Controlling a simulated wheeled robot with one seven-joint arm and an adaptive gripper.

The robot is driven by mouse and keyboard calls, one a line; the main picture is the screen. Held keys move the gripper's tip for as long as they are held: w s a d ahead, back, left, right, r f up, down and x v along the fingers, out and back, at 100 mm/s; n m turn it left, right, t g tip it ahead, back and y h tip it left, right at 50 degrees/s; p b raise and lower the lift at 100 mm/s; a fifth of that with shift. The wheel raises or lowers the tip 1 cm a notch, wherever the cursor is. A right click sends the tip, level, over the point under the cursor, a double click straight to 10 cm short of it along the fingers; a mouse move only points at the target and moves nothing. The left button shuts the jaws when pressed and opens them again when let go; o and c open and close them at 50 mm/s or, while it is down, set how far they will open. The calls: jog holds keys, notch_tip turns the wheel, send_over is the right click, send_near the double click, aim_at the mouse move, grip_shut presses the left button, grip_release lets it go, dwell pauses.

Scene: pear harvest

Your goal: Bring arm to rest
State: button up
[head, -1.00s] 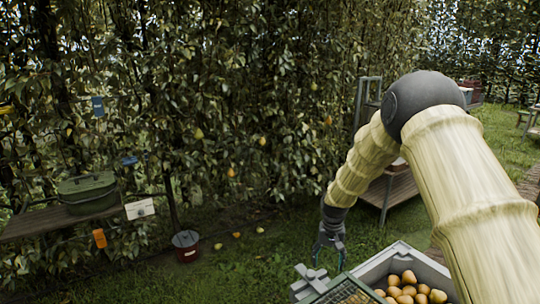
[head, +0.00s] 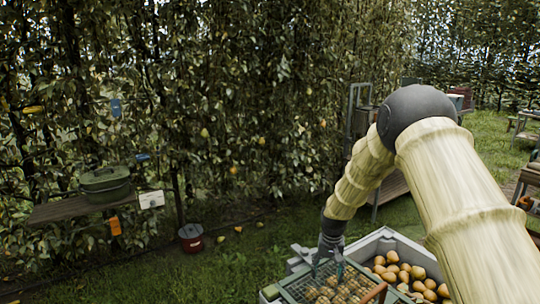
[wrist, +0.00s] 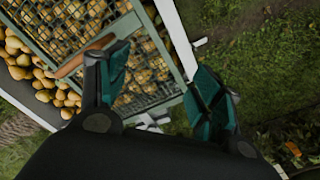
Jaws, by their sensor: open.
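My gripper (head: 328,268) hangs pointing down at the end of my arm, over the near-left part of a grey crate. An orange-brown bar (wrist: 86,56) lies across the mesh.
A leafy pear hedge (head: 240,100) with hanging fruit stands behind. A wooden shelf (head: 60,211) with a green lidded pot (head: 105,184) is at the left. A red-banded bucket (head: 191,238) and fallen pears are on the grass. Open grass (head: 130,280) lies at lower left.

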notch_tip(320, 180, down, 8)
jog(key=b, duration=0.1)
jog(key=s+d+f+n+b, duration=0.1)
jog(key=s+f+b, duration=0.9)
jog(key=s+f, duration=1.6)
jog(key=s+d+f+b, duration=0.1)
jog(key=s+f+b, duration=0.2)
jog(key=s, duration=0.9)
jog(key=s+f+b, duration=0.4)
jog(key=s, duration=0.9)
jog(key=shift+s+d+f+n+b, duration=0.25)
jog(key=shift+d+f+n+b, duration=0.05)
jog(key=shift+d+f+n, duration=0.1)
